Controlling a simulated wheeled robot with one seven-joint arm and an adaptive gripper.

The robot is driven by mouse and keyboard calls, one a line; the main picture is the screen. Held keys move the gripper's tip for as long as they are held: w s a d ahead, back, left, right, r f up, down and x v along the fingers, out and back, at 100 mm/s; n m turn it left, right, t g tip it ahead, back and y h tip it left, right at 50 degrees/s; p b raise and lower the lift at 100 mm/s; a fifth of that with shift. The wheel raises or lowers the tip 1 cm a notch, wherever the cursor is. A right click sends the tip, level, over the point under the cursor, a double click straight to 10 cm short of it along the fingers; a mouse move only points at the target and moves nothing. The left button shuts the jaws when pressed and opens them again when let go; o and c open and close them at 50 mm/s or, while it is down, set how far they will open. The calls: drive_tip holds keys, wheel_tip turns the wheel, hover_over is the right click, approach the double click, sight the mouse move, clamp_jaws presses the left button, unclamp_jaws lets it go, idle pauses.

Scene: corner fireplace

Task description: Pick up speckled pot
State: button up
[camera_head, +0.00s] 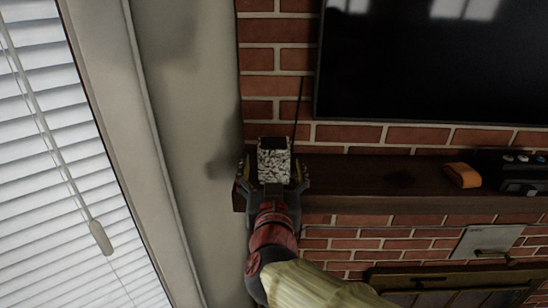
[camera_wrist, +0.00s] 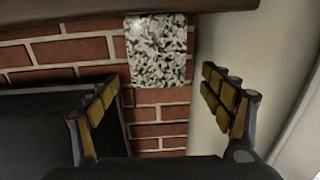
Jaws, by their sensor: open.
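The speckled pot (camera_head: 274,158), black and white with squarish sides, stands upright at the left end of the dark mantel shelf (camera_head: 350,172). My gripper (camera_head: 273,174) is open in front of it, with one finger to each side of the pot in the head view. My gripper hides the pot's base in the head view.
A dark television screen (camera_head: 430,60) hangs on the brick wall above the shelf. An orange object (camera_head: 462,175) and a black device (camera_head: 512,170) sit farther right on the shelf. A pale wall (camera_head: 190,110) and window blinds (camera_head: 60,180) are on the left. The shelf's middle is clear.

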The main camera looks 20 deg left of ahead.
drive_tip(key=x, duration=0.2)
drive_tip(key=p+x, duration=0.1)
drive_tip(key=x, duration=0.4)
drive_tip(key=shift+f+p, duration=0.3)
drive_tip(key=shift+p, duration=0.05)
drive_tip(key=shift+d, duration=0.1)
drive_tip(key=shift+c, duration=0.6)
drive_tip(key=c, duration=1.4)
